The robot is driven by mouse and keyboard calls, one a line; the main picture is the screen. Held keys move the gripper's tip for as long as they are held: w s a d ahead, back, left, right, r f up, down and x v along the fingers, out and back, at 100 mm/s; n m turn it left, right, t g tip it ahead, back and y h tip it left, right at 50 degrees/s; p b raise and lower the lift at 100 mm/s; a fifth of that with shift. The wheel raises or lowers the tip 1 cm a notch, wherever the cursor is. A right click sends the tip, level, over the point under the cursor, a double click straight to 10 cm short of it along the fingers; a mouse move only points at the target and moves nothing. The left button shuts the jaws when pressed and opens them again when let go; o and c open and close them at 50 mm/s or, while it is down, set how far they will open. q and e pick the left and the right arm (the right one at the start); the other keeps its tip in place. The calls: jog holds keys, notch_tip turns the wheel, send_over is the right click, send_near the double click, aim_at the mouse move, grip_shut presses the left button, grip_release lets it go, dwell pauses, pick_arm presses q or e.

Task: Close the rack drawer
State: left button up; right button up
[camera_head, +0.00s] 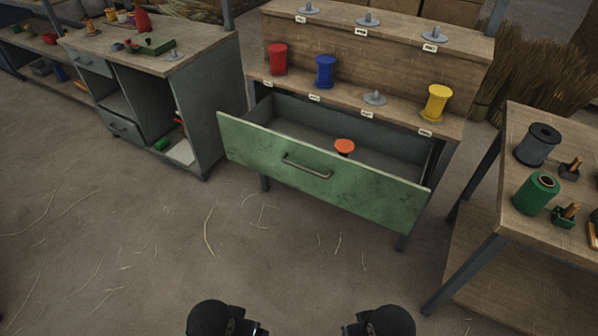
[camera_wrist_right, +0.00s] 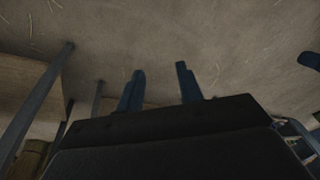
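The rack drawer (camera_head: 320,172) has a worn green front and is pulled well out of the rack (camera_head: 380,62). Its grey bar handle (camera_head: 307,166) is on the front, and an orange-topped object (camera_head: 344,146) is inside. In the right wrist view, the two dark fingers of my right gripper (camera_wrist_right: 160,82) stand apart with nothing between them, over bare floor. In the head view only black parts of my two arms show at the bottom edge, well short of the drawer. My left gripper's fingers are out of sight.
Red (camera_head: 278,60), blue (camera_head: 325,72) and yellow (camera_head: 436,104) spools stand on the rack's lower shelf. A table (camera_head: 515,225) with spools is at the right, and a workbench (camera_head: 210,95) is at the left. The floor (camera_head: 290,250) before the drawer is clear apart from straw.

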jog(key=shift+w+d+r, duration=0.1)
jog(key=shift+w+d, duration=0.15)
